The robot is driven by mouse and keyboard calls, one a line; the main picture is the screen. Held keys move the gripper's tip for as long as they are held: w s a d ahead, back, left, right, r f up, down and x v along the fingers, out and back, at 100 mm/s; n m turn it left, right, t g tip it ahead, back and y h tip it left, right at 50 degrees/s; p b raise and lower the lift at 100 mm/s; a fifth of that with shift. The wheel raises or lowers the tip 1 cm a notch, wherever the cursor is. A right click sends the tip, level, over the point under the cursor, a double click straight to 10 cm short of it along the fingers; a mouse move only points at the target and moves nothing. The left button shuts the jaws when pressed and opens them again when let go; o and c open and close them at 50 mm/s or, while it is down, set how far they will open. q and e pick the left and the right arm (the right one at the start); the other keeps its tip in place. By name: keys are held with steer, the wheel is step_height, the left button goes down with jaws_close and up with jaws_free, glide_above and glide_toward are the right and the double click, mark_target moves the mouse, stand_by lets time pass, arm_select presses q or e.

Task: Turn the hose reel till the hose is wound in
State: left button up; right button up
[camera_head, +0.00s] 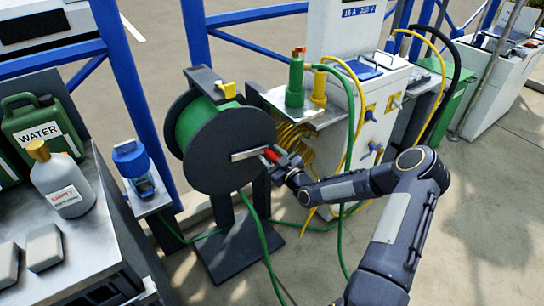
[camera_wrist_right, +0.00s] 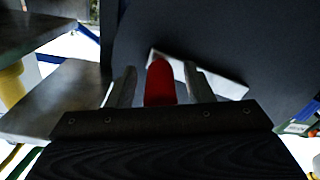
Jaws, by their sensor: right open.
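The hose reel (camera_head: 229,150) stands on a dark post, with a dark round side plate facing me. Green hose (camera_head: 192,122) is wound on its drum, and a loose length (camera_head: 262,240) hangs down to the ground. A metal crank arm (camera_head: 245,155) crosses the plate and ends in a red handle (camera_head: 271,156). My right gripper (camera_head: 281,160) is at the red handle. In the right wrist view the handle (camera_wrist_right: 160,83) stands between the two open fingers, with a gap on each side. My left gripper is not in view.
A small shelf (camera_head: 318,117) with a green nozzle and a yellow one is right of the reel. A metal bench (camera_head: 85,225) with bottles and a green water can is at the left. Blue posts (camera_head: 120,85) stand behind. Open floor lies at the right.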

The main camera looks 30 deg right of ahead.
mark_target(238, 179)
jaws_close()
steer(key=shift+a+f+m+b, duration=0.1)
steer(key=shift+f+m+b, duration=0.5)
steer(key=shift+b, duration=0.25)
steer(key=f+m+b, duration=0.1)
steer(key=b, duration=0.1)
steer(key=a+f+m+b, duration=0.1)
steer(key=f+m+b, duration=0.1)
steer(key=a+f+m+b, duration=0.1)
steer(key=b, duration=0.1)
steer(key=shift+s+f+m, duration=0.1)
steer(key=shift+f+m, duration=0.05)
steer(key=shift+m, duration=0.15)
steer(key=a+f+m+b, duration=0.1)
steer(key=m, duration=0.1)
steer(key=a+f+m+b, duration=0.1)
steer(key=a+m+b, duration=0.1)
steer(key=a+f+m+b, duration=0.1)
steer(key=a+m+b, duration=0.1)
steer(key=shift+s+f, duration=0.2)
steer(key=a+m, duration=0.1)
steer(key=a+m+b, duration=0.1)
steer(key=shift+s+f+m, duration=0.1)
steer(key=shift+f+m, duration=0.05)
steer(key=shift+m, duration=0.15)
steer(key=shift+a+m+b, duration=0.4)
steer(key=shift+a+m, duration=0.4)
steer(key=shift+m, duration=0.1)
